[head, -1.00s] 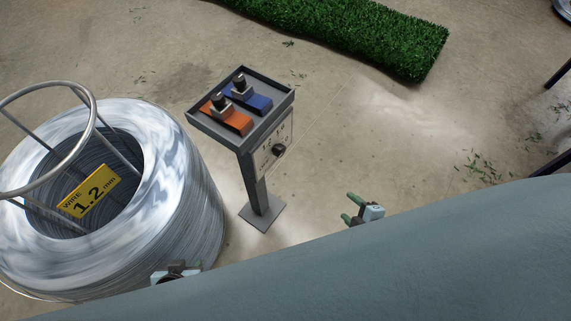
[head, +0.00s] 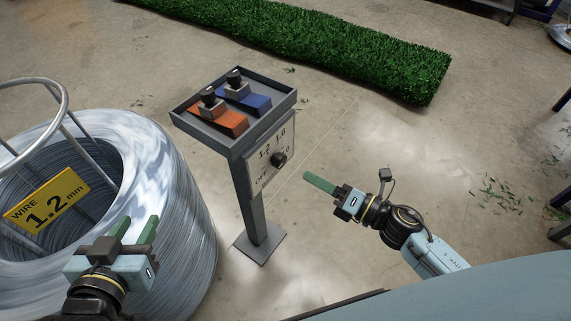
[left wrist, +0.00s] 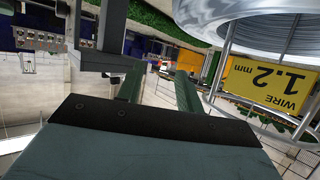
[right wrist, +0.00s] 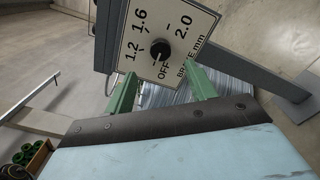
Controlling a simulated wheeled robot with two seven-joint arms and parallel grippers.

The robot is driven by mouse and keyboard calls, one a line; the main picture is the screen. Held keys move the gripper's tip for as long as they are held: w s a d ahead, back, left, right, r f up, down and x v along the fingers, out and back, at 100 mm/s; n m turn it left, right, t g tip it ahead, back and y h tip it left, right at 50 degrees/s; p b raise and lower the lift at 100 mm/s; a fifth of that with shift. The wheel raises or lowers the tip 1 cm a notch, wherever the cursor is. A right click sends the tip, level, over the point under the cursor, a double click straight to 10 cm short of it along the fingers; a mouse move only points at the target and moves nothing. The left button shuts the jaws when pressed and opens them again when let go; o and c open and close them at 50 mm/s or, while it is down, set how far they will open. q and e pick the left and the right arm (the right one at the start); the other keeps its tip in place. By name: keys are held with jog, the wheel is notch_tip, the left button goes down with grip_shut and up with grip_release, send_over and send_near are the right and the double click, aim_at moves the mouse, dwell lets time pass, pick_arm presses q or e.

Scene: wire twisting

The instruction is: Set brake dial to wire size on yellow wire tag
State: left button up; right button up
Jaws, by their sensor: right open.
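The yellow wire tag (head: 45,200) reads "WIRE 1.2 mm" and sits inside the wire coil at the left; it also shows upside down in the left wrist view (left wrist: 272,85). The black brake dial (head: 279,159) is on the white panel of the grey stand. In the right wrist view, the dial (right wrist: 160,52) has OFF, 1.2, 1.6 and 2.0 marks around it; its exact setting is hard to read. My right gripper (head: 320,183) is open and empty, right of the panel, with its fingers toward the dial but apart from it. My left gripper (head: 135,230) is open and empty, in front of the coil.
The big wire coil (head: 185,215) with its metal ring frame stands left of the stand. The stand's top tray (head: 183,120) holds an orange pedal (head: 228,122) and a blue pedal (head: 255,101). A green turf strip (head: 340,60) lies behind. The floor to the right is mostly clear.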

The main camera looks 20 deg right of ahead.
aim_at(283, 163)
pick_arm(q)
jog(key=r+t, duration=0.1)
jog(key=w+d+r+t+h, duration=0.1)
jog(key=r, duration=0.1)
jog(key=r+t+b, duration=0.1)
jog(key=shift+w+d+r, duration=0.2)
jog(key=shift+r, duration=0.2)
pick_arm(e)
jog(key=x, duration=0.9)
jog(key=shift+w, duration=0.15)
jog(key=shift+c, duration=0.5)
